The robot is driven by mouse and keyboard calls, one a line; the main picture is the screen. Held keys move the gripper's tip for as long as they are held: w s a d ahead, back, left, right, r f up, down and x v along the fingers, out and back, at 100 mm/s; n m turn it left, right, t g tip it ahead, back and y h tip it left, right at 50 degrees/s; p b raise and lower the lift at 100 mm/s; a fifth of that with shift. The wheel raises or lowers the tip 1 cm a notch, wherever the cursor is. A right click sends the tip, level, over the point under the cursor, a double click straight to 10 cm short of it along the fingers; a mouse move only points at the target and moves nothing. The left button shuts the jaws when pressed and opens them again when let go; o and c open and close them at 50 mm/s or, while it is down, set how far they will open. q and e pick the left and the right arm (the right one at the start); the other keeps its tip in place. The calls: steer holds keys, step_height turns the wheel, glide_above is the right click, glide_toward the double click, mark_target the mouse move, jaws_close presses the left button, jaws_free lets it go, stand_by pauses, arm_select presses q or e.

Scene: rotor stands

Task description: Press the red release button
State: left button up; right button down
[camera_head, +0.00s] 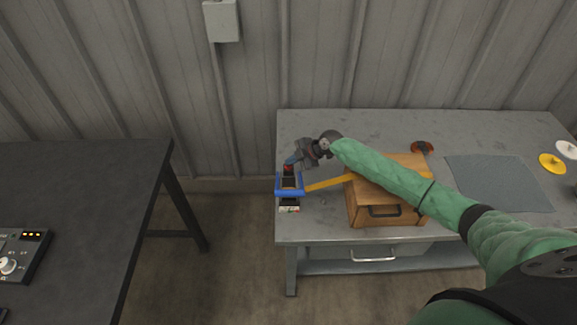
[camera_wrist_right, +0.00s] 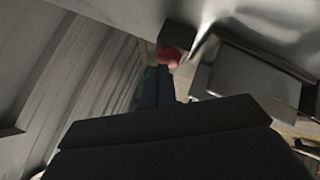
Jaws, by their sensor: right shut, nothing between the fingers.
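The red release button (camera_wrist_right: 169,57) shows as a small red dome in the right wrist view, just beyond the tip of my right gripper (camera_wrist_right: 157,75). In the head view a red spot (camera_head: 288,168) shows at the back of a small dark device with a blue frame (camera_head: 278,190), at the left end of the grey table. My right gripper (camera_head: 291,161) is shut and empty, its tip close over this red spot. I cannot tell whether it touches the button. My left gripper is not in view.
A wooden box (camera_head: 381,212) stands right of the device, under my right arm, with a yellow strip (camera_head: 328,183) between them. A grey mat (camera_head: 500,183), a yellow disc (camera_head: 552,163) and a white disc (camera_head: 567,149) lie right. A dark table (camera_head: 80,220) stands left across a gap.

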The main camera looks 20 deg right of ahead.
mark_target(292, 166)
steer(key=shift+f, duration=0.15)
stand_by(0.5)
steer(key=shift+r, duration=0.8)
steer(key=shift+r, duration=0.1)
steer(key=shift+r+p, duration=0.6)
steer(key=shift+r, duration=1.85)
